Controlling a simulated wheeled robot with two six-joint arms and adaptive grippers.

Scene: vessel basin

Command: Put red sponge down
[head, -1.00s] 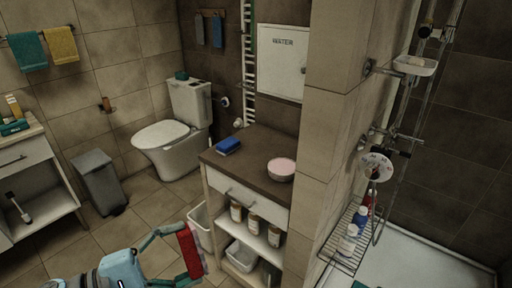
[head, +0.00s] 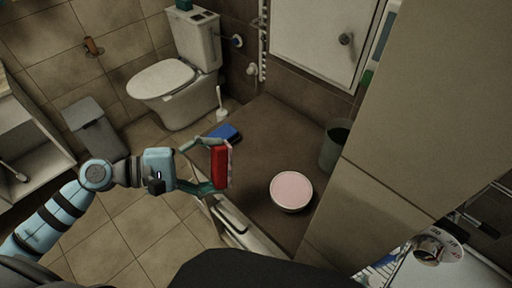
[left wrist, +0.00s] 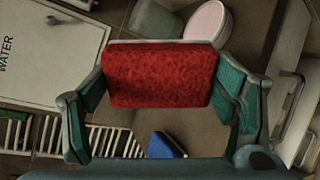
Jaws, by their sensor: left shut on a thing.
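My right gripper is in neither view.
A round pink-topped bowl (head: 291,190) stands to the right, and a dark-filled container (head: 335,146) is farther back. Bare top lies between them. A tiled wall (head: 400,150) closes the right side.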

